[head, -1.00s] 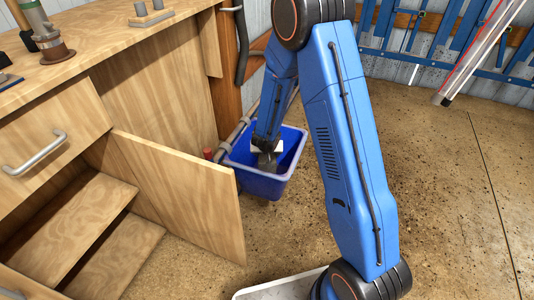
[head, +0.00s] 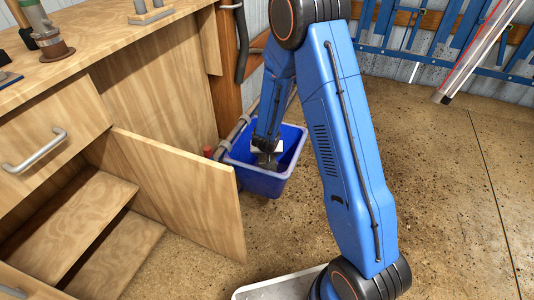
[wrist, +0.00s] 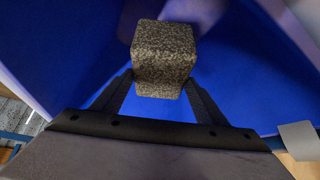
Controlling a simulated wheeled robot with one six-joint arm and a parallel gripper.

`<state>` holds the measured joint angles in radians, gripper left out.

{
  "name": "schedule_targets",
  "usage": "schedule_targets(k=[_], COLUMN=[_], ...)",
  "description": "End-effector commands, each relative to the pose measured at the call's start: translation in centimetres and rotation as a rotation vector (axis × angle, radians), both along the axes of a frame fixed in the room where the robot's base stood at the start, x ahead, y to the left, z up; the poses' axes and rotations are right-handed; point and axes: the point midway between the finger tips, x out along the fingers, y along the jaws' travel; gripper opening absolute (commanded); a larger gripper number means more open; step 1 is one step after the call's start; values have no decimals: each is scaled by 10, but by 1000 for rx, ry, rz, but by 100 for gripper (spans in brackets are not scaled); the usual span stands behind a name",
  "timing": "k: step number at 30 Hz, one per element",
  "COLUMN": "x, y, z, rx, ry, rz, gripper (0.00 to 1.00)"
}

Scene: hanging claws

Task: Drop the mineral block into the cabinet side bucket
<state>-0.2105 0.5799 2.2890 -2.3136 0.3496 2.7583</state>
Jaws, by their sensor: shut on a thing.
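The mineral block (wrist: 163,55) is a grey-brown speckled block seen in the wrist view. My gripper (wrist: 160,85) is shut on it, one finger on each side. Blue bucket walls (wrist: 70,50) fill the background behind the block. In the head view, the blue bucket (head: 262,185) stands on the floor beside the cabinet. My gripper (head: 265,160) points down into the bucket's opening. The block is too dark and small to make out clearly in the head view.
The wooden cabinet (head: 160,90) stands at the left with an open door (head: 180,190) reaching toward the bucket. A pipe (head: 240,125) runs behind the bucket. Blue racks (head: 450,50) line the back wall. The floor at the right is clear.

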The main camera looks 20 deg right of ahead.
Motion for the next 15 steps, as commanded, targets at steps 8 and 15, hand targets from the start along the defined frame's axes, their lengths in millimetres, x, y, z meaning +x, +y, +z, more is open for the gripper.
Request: schedule_targets(k=[8, 15], x=[1, 1], y=[0, 0], z=[-5, -9], rx=[-1, 0], ry=[-3, -2], rz=[0, 1], gripper=[4, 4])
